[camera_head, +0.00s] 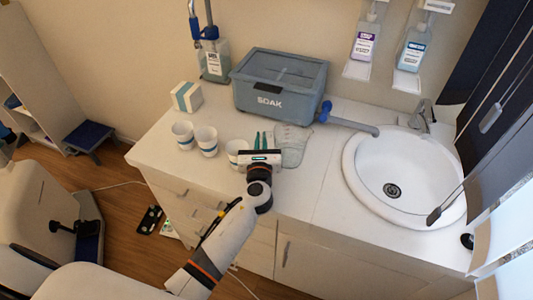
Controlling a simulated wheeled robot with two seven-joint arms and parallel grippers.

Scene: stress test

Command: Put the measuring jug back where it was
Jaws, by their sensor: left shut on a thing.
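The measuring jug (293,148) looks like a clear, greyish vessel over the white counter, in front of the grey SOAK tub. My left gripper (261,141) reaches in from the lower left, with its teal fingertips at the jug's left side. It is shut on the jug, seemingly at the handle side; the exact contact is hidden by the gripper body. I cannot tell whether the jug's base touches the counter. My right gripper is not in view.
White cups (206,142) stand left of the gripper, one (236,150) close beside it. The SOAK tub (262,104) with a blue tap stands behind. A box (187,97) and a pump bottle (215,66) are back left; a sink (376,161) is right. The front counter is clear.

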